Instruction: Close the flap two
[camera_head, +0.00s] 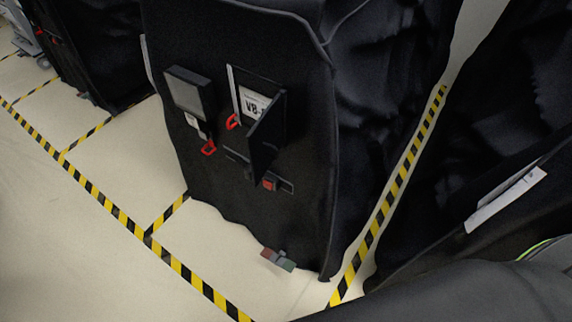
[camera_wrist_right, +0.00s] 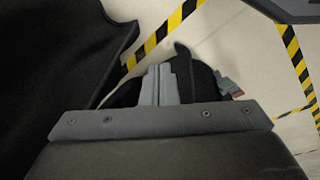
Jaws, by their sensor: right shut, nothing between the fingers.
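A black covered cart (camera_head: 285,55) stands in the middle of the head view. On its front, a dark flap (camera_head: 267,135) stands open and juts outward, partly covering a white label with black print (camera_head: 254,104). No number on either flap is readable. Red tabs (camera_head: 209,147) hang near both. In the right wrist view my right gripper (camera_wrist_right: 158,70) is shut and empty, with dark cloth and floor beyond it. My left gripper is not in view.
Another dark covered cart (camera_head: 500,130) with a white label stands close on the right. More dark carts (camera_head: 95,50) stand at the upper left. Yellow-black floor tape (camera_head: 110,205) crosses the pale floor, which is clear at the lower left.

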